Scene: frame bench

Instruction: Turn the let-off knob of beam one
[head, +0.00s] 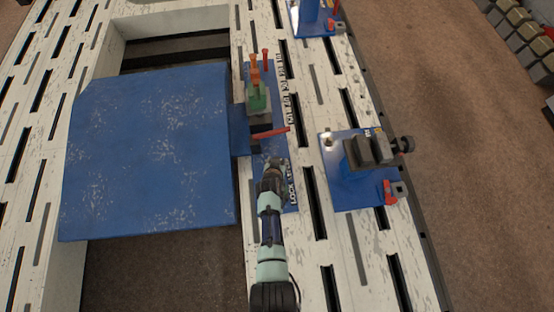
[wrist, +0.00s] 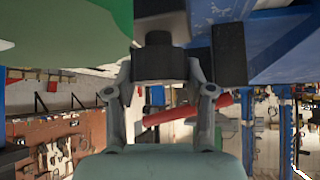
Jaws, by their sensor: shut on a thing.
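My gripper (head: 274,166) reaches over the blue base strip beside the large blue panel (head: 150,150). In the wrist view its two fingers (wrist: 158,88) are shut on a dark knob (wrist: 158,58), one finger on each side. The knob's short stem runs up to a dark block. In the head view my gripper hides the knob, and I cannot read a beam number on it. A red lever (head: 270,132) lies just beyond the gripper; it also shows behind the fingers in the wrist view (wrist: 185,113).
A green block (head: 258,97) with orange-red pegs stands farther up the strip. To the right, a blue plate (head: 350,193) carries a grey block (head: 370,150), a black side knob (head: 404,145) and a red clip (head: 389,191). The slotted white bench is bare between them.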

